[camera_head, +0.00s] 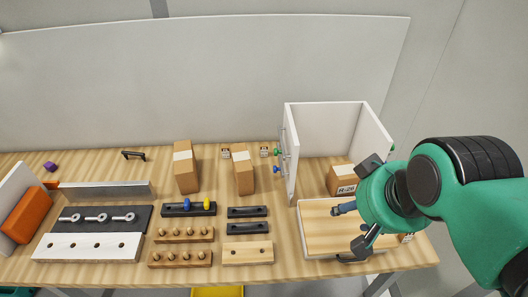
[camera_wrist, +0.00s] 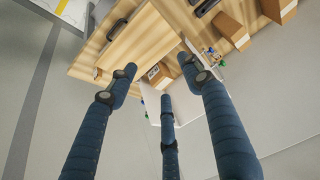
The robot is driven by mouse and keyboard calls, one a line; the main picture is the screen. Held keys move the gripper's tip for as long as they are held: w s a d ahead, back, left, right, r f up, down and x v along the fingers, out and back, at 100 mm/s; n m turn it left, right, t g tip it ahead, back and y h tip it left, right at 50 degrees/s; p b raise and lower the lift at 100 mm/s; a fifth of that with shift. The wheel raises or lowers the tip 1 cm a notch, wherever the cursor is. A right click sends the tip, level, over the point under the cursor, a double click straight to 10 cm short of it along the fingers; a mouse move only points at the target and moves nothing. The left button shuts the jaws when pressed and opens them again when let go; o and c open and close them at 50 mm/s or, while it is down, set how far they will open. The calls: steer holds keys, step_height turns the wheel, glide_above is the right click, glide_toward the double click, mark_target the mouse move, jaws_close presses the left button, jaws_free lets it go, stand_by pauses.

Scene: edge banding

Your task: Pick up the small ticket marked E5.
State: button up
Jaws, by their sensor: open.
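Small tickets stand on the wooden table in the head view: one (camera_head: 225,152) left of the middle carton's top, another (camera_head: 264,151) just right of it. A third small tag (camera_head: 406,238) shows at the right, partly behind my arm. Their print is too small to read, so I cannot tell which is E5. My gripper (camera_head: 347,235) is open and empty, over the pulled-out drawer at the right, well away from the two back tickets. In the wrist view my spread fingers (camera_wrist: 160,75) hold nothing.
A white cabinet (camera_head: 334,121) with its door (camera_head: 290,165) open holds a labelled carton (camera_head: 342,180). Its wooden drawer (camera_head: 325,235) stands out in front. Two cartons (camera_head: 186,170) (camera_head: 243,173), peg blocks (camera_head: 182,258) and black holders (camera_head: 247,228) fill the middle. The table's back strip has free room.

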steer(key=w+a+r+g+p, duration=0.15)
steer(key=w+r+p, duration=0.35)
steer(key=w+r, duration=1.05)
steer(key=g+p, duration=0.2)
steer(key=p, duration=1)
glide_above(265, 146)
steer(key=s, duration=0.1)
step_height(265, 146, down, 11)
step_height(265, 146, down, 28)
steer(key=shift+s+a+r, duration=0.15)
steer(key=shift+s, duration=0.1)
steer(key=shift+w+f+p, duration=0.1)
steer(key=shift+w+f, duration=0.1)
steer(key=shift+f, duration=1.2)
steer(key=shift+w+f+p, duration=0.1)
steer(key=shift+w+f, duration=0.15)
steer(key=shift+f, duration=1.15)
steer(key=shift+w+f+p, duration=0.1)
steer(key=shift+w+f, duration=0.1)
steer(key=shift+f, duration=1.2)
